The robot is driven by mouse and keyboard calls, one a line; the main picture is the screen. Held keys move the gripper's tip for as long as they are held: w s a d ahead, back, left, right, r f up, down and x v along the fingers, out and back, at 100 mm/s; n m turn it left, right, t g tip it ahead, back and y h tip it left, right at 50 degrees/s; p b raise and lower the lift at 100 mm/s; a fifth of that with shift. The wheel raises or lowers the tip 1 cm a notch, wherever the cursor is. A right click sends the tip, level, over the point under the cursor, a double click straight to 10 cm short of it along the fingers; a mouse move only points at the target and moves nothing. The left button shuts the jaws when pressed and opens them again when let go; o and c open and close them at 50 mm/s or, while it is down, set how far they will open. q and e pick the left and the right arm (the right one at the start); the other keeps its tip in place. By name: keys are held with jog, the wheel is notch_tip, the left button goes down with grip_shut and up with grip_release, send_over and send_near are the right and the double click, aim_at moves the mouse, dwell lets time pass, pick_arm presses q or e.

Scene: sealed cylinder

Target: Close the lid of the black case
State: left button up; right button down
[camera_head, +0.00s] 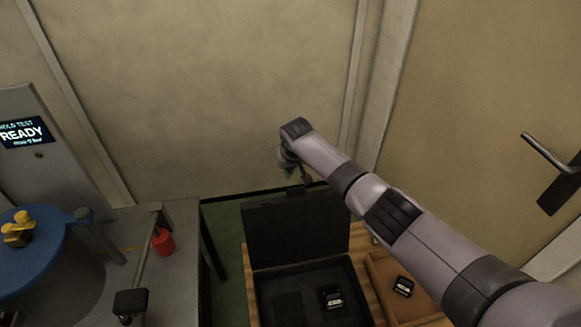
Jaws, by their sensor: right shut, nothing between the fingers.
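The black case (262,305) sits open on a wooden surface at the bottom middle of the head view. Its lid (290,232) stands raised at the back of the case, close to upright. A small dark item with a light label (331,297) lies inside the case. My right gripper (299,174) is shut and empty, just above and beyond the top edge of the lid. I cannot tell whether it touches the lid. My left gripper is not in view.
A wooden tray (382,268) with another small dark item (404,286) is right of the case. At left are a bench with a blue round part (30,245), a red cylinder (163,242) and a screen (24,132) reading READY. A wall rises behind; a door handle (549,153) is at right.

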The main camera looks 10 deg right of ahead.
jog(key=shift+s+f+p, duration=0.15)
jog(key=shift+s+p, duration=1.4)
jog(key=shift+s, duration=0.15)
